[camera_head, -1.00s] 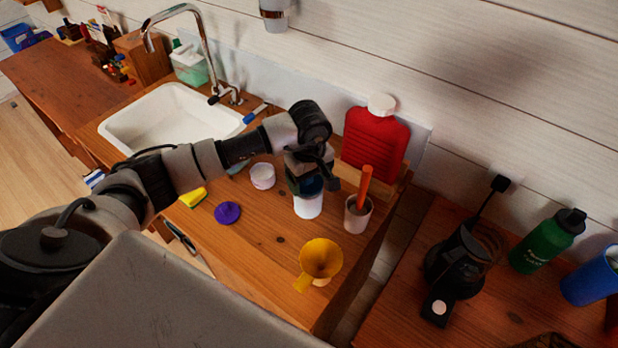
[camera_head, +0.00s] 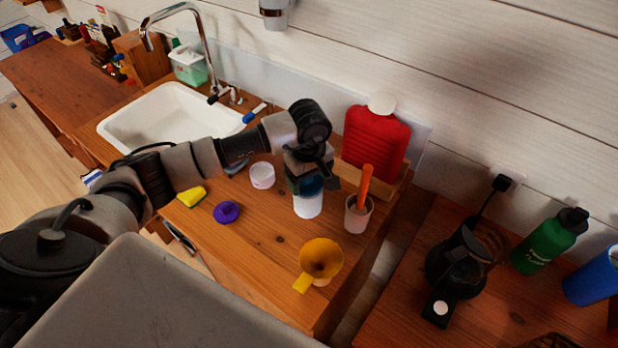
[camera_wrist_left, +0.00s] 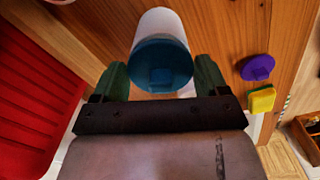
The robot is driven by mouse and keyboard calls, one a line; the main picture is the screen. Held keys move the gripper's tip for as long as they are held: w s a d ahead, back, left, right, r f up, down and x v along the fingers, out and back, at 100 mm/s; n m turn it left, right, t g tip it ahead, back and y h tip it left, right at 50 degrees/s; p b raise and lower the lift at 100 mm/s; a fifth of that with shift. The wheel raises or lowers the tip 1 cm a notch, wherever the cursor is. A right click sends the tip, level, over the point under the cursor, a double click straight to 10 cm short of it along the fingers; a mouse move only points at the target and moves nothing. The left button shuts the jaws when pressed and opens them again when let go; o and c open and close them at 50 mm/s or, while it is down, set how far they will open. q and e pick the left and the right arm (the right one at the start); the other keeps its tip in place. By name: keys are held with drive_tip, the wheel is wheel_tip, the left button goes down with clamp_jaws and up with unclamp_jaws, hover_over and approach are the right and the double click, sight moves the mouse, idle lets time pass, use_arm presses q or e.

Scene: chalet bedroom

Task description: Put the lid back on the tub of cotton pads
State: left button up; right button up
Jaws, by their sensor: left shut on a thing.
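The tub of cotton pads (camera_head: 308,207) is a white cylinder upright on the wooden counter, and its white side also shows in the left wrist view (camera_wrist_left: 160,22). The lid (camera_wrist_left: 162,66) is a round blue disc with a small raised grip, at the tub's top. My left gripper (camera_head: 311,180) is above the tub and shut on the lid, with a finger on either side of it. I cannot tell whether the lid is fully seated; the gripper hides part of the rim. The cotton pads are hidden. My right gripper is not in view.
A terracotta cup (camera_head: 357,214) with an orange-handled tool stands close right of the tub. A white pot (camera_head: 262,175) and a purple stopper (camera_head: 227,212) are to the left. A yellow funnel (camera_head: 321,260) is in front.

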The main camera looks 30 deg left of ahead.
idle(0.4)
use_arm(q)
drive_tip(key=o, duration=0.9)
drive_tip(key=shift+r, duration=0.1)
drive_tip(key=shift+r+p, duration=1.6)
drive_tip(key=shift+r, duration=1.8)
clamp_jaws()
